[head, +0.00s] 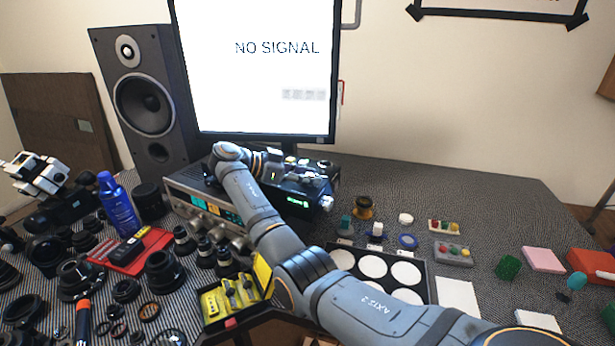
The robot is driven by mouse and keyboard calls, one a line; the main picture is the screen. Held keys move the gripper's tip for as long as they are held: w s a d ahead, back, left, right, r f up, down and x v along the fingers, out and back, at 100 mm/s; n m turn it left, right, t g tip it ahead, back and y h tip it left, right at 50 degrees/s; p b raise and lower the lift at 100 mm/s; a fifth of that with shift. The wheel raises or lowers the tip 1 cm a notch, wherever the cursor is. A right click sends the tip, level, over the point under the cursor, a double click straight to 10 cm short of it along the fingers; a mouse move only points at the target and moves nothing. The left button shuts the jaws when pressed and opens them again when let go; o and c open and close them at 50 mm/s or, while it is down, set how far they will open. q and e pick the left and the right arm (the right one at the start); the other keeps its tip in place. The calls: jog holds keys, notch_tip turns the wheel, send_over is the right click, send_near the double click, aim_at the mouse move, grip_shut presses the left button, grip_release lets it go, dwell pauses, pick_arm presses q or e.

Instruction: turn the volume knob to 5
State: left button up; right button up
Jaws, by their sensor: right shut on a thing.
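A black audio unit (297,207) with a small green readout sits below the monitor, beside a silver-faced receiver (190,204). A pale round knob (326,203), which looks like the volume knob, is at the right end of the black unit's front. My right arm reaches up from the lower right and bends at the wrist. My right gripper (312,187) points down and right at this knob and is shut on it. The fingertips are small and partly merge with the dark unit, and the knob's scale and number cannot be read. My left gripper is not in view.
The monitor (262,115) and a tall speaker (147,100) stand behind. Lenses, a blue bottle (118,208) and a red tray (128,253) crowd the left. A yellow tool tray (226,300) is in front. A tray of white discs (431,270) and small blocks lie right.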

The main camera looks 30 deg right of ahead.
jog(key=o, duration=1.2)
notch_tip(320, 180, up, 10)
jog(key=shift+f, duration=0.1)
